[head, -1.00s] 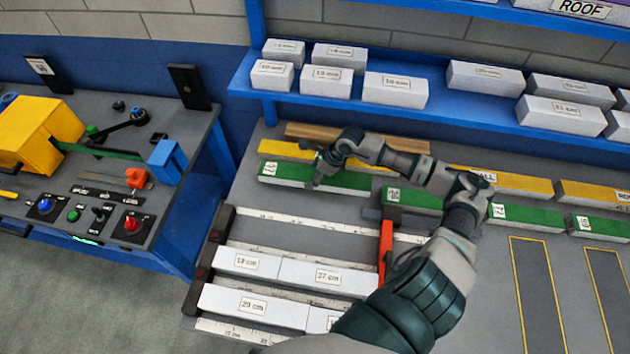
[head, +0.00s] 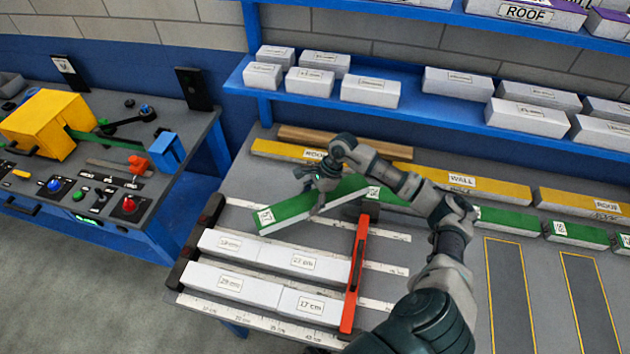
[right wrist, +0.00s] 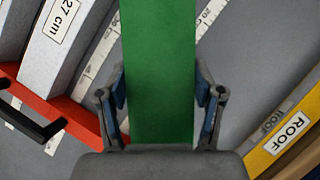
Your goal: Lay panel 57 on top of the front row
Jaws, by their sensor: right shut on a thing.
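My right gripper (head: 318,196) is shut on a green panel (head: 288,212), gripping it across its sides near the middle. The panel is tilted in the picture, turned from the line of the other green panels, and appears raised over the back of the ruled frame; its end label is too small to read surely. In the right wrist view the panel (right wrist: 158,70) runs between both fingers. The front row is a white 29 cm block (head: 230,283) and a white 17 cm block (head: 308,304) end to end. My left gripper is not in view.
Behind the front row lie white 19 cm (head: 228,244) and 27 cm (head: 306,262) blocks. A red bar (head: 355,275) stands at their right ends. Yellow panels (head: 470,182) and green panels (head: 508,219) line the back. A blue shelf (head: 420,113) holds white blocks.

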